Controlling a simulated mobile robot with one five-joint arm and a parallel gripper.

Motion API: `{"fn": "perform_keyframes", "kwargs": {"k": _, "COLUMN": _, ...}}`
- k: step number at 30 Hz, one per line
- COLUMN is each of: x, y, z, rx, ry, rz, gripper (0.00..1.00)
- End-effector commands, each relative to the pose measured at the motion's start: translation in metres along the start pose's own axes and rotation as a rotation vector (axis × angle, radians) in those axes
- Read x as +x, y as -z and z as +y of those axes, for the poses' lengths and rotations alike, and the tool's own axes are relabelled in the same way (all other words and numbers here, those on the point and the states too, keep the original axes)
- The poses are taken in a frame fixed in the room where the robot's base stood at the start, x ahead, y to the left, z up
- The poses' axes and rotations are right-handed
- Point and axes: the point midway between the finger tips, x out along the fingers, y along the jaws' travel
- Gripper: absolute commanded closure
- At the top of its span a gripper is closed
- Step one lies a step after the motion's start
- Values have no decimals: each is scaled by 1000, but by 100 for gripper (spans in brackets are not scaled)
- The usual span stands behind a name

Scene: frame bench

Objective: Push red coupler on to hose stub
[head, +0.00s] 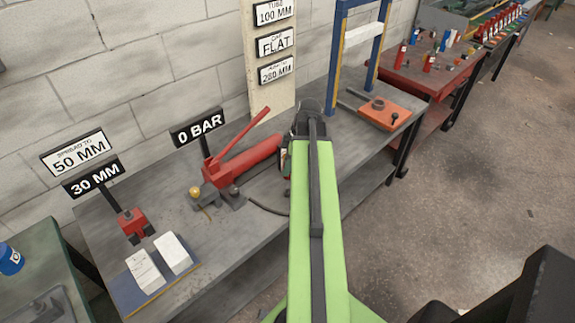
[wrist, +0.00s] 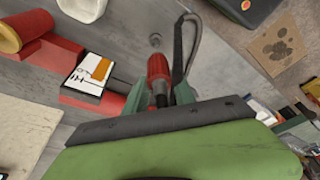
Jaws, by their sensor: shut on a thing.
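In the wrist view the red coupler (wrist: 158,68) sits between the green jaws of my gripper (wrist: 160,93), which is shut on it. Its red end points away from my wrist, and its darker lower part is between the jaws. A dark hose (wrist: 178,50) loops just right of the coupler. A small grey round piece (wrist: 155,40) shows past the coupler's red end, apart from it in the picture; I cannot tell whether it is the hose stub. In the head view my green arm hides the coupler and most of my gripper.
A red hand pump (head: 245,160) with a "0 BAR" sign (head: 198,127) stands on the grey bench (head: 240,250), left of my arm. A black hose (head: 265,210) runs from it behind my arm. A blue frame (head: 335,60) with an orange plate (head: 372,108) stands behind right.

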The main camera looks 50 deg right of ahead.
Motion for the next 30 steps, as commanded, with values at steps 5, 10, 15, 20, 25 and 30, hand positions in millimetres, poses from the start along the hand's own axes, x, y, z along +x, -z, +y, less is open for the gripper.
{"fn": "perform_keyframes", "kwargs": {"k": 5, "x": 25, "y": -7, "z": 0, "rx": 0, "ry": 0, "rz": 0, "gripper": 100}}
{"fn": "perform_keyframes", "kwargs": {"k": 10, "x": 41, "y": -11, "z": 0, "rx": -1, "ry": 0, "rz": 0, "gripper": 100}}
{"fn": "perform_keyframes", "kwargs": {"k": 15, "x": 44, "y": -12, "z": 0, "rx": -1, "ry": 0, "rz": 0, "gripper": 100}}
{"fn": "perform_keyframes", "kwargs": {"k": 20, "x": 42, "y": -11, "z": 0, "rx": -1, "ry": 0, "rz": 0, "gripper": 100}}
{"fn": "perform_keyframes", "kwargs": {"k": 25, "x": 42, "y": -11, "z": 0, "rx": -1, "ry": 0, "rz": 0, "gripper": 100}}
{"fn": "perform_keyframes", "kwargs": {"k": 30, "x": 42, "y": -11, "z": 0, "rx": -1, "ry": 0, "rz": 0, "gripper": 100}}
